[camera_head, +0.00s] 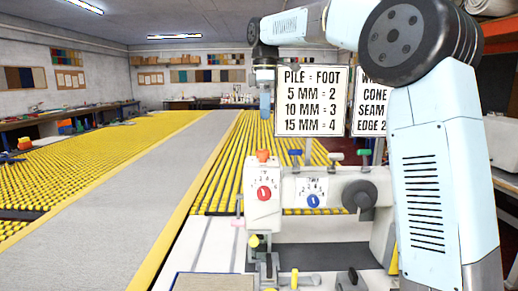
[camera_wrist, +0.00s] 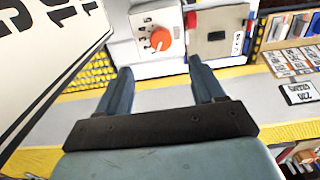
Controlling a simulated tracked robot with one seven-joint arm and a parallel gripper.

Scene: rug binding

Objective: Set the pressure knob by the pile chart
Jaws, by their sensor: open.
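The pile chart (camera_head: 310,101) is a white sign above the machine; it reads pile = foot, 5 mm = 2, 10 mm = 3, 15 mm = 4. Its edge fills the left of the wrist view (camera_wrist: 40,60). The white machine head carries an orange knob (camera_head: 263,155) on top, a red dial knob (camera_head: 264,193) in front and a blue dial knob (camera_head: 313,201) to the right. In the wrist view an orange knob (camera_wrist: 160,40) sits on a numbered dial, beyond my fingertips; its exact setting is unclear. My gripper (camera_head: 265,104) is open and empty, above the machine (camera_wrist: 158,75).
A second sign (camera_head: 373,103) is partly hidden by my arm. A long grey rug (camera_head: 150,185) lies on the yellow roller table (camera_head: 60,165). The wrist view shows a grey box (camera_wrist: 218,30) beside the dial. Small levers stand around the machine.

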